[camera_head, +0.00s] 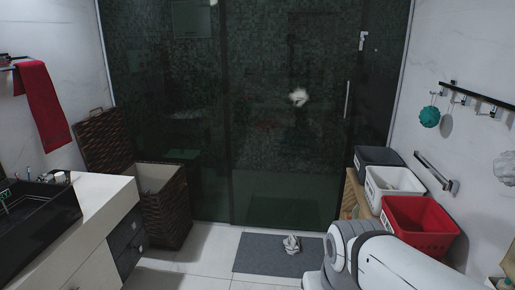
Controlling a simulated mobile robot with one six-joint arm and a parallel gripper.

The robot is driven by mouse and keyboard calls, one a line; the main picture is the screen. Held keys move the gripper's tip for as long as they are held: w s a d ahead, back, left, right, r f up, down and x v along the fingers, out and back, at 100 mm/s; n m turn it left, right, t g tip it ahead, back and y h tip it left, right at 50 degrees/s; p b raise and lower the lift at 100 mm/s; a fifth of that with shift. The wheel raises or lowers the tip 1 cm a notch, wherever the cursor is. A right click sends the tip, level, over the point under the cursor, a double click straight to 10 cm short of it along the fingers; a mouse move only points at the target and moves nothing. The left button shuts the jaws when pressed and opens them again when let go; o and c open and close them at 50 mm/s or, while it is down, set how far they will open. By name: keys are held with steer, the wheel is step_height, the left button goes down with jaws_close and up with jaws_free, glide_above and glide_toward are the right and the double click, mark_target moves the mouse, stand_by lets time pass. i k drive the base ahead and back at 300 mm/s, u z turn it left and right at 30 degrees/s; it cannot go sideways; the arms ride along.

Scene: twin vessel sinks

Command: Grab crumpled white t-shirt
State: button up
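A small crumpled white cloth (292,244), which looks like the t-shirt, lies on the grey bath mat (262,262) on the floor, near the mat's right side. My white and grey arm fills the lower right of the head view, close to the mat's right edge. My gripper is not in view, so its state and its distance from the cloth do not show.
A wicker hamper (165,205) with its lid open stands left of the mat. A black sink (38,220) sits on the left counter. Red (418,226), white and dark bins stand at right. The glass shower front (290,130) closes the back. Floor left of the mat is clear.

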mark_target(292, 245)
steer(key=z, duration=0.25)
steer(key=i, duration=3.2)
steer(key=u, duration=0.45)
